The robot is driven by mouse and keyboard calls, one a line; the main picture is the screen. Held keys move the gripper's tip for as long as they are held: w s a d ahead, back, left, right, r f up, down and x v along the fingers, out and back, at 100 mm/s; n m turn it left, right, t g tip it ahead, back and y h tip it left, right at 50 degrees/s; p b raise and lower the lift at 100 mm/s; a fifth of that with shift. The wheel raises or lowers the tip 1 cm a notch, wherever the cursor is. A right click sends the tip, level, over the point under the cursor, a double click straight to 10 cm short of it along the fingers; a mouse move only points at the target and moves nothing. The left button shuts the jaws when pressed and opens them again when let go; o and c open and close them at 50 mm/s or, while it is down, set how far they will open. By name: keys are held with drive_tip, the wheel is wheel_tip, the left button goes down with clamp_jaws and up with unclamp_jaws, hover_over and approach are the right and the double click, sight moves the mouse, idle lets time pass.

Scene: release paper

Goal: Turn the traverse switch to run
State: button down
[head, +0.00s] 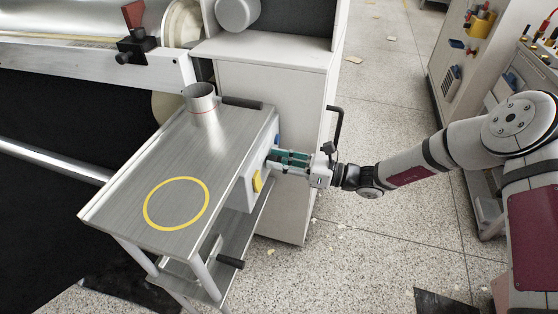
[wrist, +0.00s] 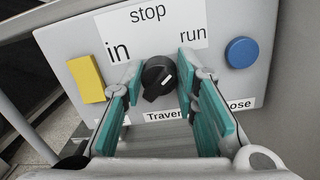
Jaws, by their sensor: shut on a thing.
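The traverse switch is a black rotary knob (wrist: 158,76) with a white mark on a grey panel (wrist: 235,85). A label (wrist: 150,30) around it reads "in" at left, "stop" at top and "run" at right. The white mark sits on the knob's right side, and its bar slants toward the upper right, on the "run" side. My gripper (wrist: 160,70) has its teal fingers on both sides of the knob and is shut on it. In the head view my gripper (head: 272,156) reaches the panel from the right and hides the knob.
A yellow button (wrist: 86,79) is left of the knob and a blue button (wrist: 241,52) is right. The panel is on a metal cart (head: 130,205) with a metal cup (head: 201,103) on top. A black handle (head: 335,128) stands near my wrist.

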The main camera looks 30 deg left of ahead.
drive_tip(key=c, duration=1.3)
unclamp_jaws()
drive_tip(key=shift+d, duration=0.15)
drive_tip(key=v, duration=1.2)
